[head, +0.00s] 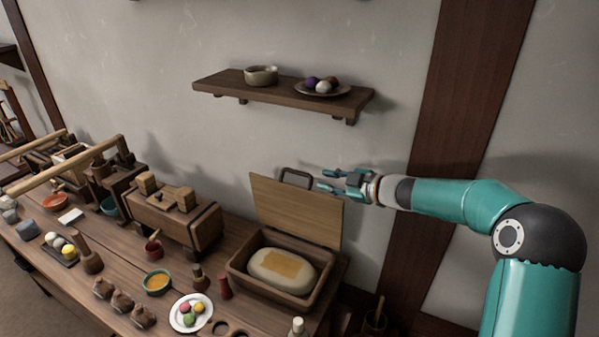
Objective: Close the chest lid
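The wooden chest (237,268) stands near the right end of the bench with its lid (290,212) raised, leaning back a little toward the wall. A dark loop handle (297,172) sits at the lid's top edge. Inside the open chest lies a pale oval loaf-like thing (267,262) with a tan patch on top. My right gripper (320,179) is at the lid's upper right corner, its fingers pointing left toward the handle. Its fingers are spread, with nothing seen between them. I cannot tell whether it touches the lid. My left gripper is out of view.
A wall shelf (230,85) with a bowl and a plate hangs above the lid. On the bench left of the chest stand a red shaker (224,287), a plate of coloured balls (180,317) and a wooden box (165,217). A small bottle (298,327) stands in front.

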